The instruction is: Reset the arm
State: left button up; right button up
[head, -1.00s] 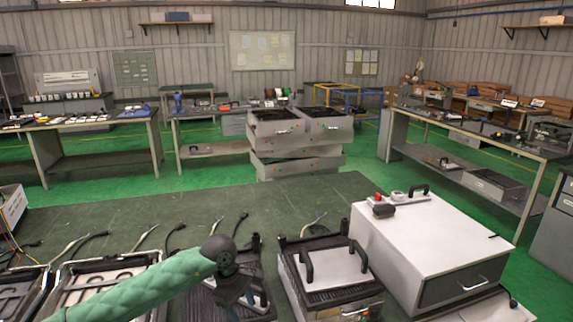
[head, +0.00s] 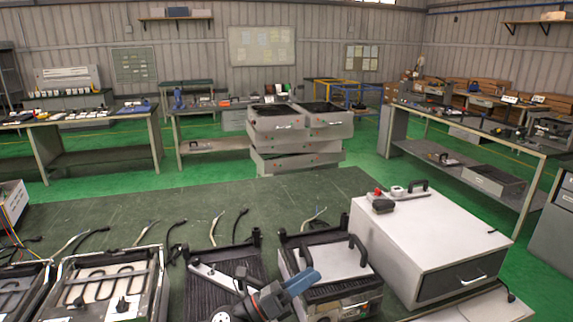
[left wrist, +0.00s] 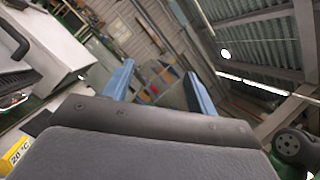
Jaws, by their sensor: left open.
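My left gripper (head: 303,282) shows at the bottom centre of the head view, its dark body low in front of the bench and its blue fingers pointing right. In the left wrist view (left wrist: 158,92) its two blue fingers stand apart with nothing between them. It overlaps the lower part of the dark ribbed tray (head: 225,262) and the front of the unit with a black-handled plate (head: 332,262). Whether it touches either cannot be told. My right gripper is in neither view.
A large white box (head: 425,235) with a drawer stands at right on the green workbench (head: 130,215). A frame with a looped heating element (head: 112,278) lies at left. Loose cables lie behind the trays. The bench's far strip is clear.

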pick_arm(q)
jog(key=w+a+f+n+t+y, duration=0.25)
jog(key=a+n+t+y, duration=0.9)
jog(key=n, duration=0.85)
jog(key=s+a+f+n+g+y, duration=0.2)
jog(key=a+f+n+y, duration=0.2)
jog(key=f+n, duration=0.2)
jog(key=s+a+f+n+g+y, duration=0.3)
jog(key=a+f+n+y, duration=0.2)
jog(key=f, duration=0.2)
jog(key=s+a+f+n+g, duration=0.35)
jog(key=s+f+g, duration=0.35)
jog(key=s, duration=0.5)
jog(key=s+a+f+n+g, duration=0.2)
jog(key=s+f+n+g, duration=0.3)
jog(key=s+f, duration=0.55)
notch_tip(320, 180, down, 20)
jog(key=w+d, duration=0.1)
jog(key=d, duration=0.1)
jog(key=s+f, duration=0.4)
jog(key=f, duration=0.8)
jog(key=s+f+g, duration=0.1)
jog(key=s+f, duration=0.2)
jog(key=f, duration=0.9)
jog(key=shift+s+d, duration=0.35)
jog(key=shift+d, duration=0.05)
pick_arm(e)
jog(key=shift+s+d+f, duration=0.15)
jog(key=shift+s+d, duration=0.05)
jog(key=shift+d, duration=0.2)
